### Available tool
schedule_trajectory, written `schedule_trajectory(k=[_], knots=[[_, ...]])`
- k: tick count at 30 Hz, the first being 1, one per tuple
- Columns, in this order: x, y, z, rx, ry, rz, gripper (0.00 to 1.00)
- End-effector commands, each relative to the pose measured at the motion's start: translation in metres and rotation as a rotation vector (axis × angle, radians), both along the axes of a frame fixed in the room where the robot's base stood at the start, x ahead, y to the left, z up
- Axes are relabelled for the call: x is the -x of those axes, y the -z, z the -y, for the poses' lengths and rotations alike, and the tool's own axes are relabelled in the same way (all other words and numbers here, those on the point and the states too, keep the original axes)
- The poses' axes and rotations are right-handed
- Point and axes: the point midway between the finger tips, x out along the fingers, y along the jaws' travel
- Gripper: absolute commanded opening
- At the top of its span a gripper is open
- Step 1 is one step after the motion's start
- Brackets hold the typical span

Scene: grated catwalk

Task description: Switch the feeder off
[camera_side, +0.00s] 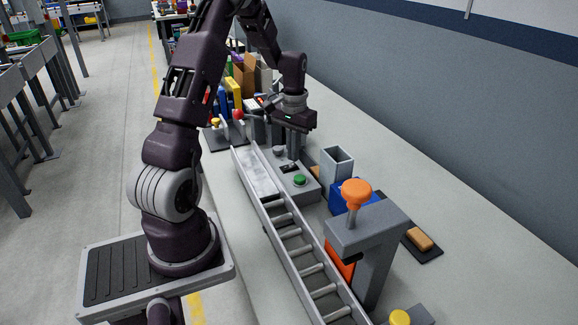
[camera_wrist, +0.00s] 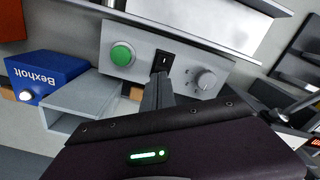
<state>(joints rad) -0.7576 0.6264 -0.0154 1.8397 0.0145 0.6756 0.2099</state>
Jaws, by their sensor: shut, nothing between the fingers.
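The grey control box (camera_side: 311,194) stands beside the feeder's rail track (camera_side: 236,162). In the wrist view the box (camera_wrist: 140,72) carries a round green button (camera_wrist: 122,54), a black rocker switch (camera_wrist: 165,60) and a grey dial (camera_wrist: 204,79). The button (camera_side: 299,180) and dial (camera_side: 278,151) also show in the side view. My gripper (camera_wrist: 159,76) is shut and empty, its fingertips right at the rocker switch and overlapping its lower edge in the wrist view. I cannot tell whether they touch it. In the side view my gripper (camera_side: 293,157) points down over the box.
A grey open bin (camera_side: 338,168) and a blue box (camera_side: 346,196) stand right of the control box. A grey stand with an orange knob (camera_side: 356,190) rises in front. Boxes and bottles crowd the far end. The bench at right is mostly clear.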

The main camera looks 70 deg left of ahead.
Motion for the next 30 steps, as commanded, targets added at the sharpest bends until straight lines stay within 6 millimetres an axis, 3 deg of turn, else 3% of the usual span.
schedule_trajectory(k=[30], knots=[[0.0, 0.013, 0.0, 0.001, 0.0, -0.001, 0.0]])
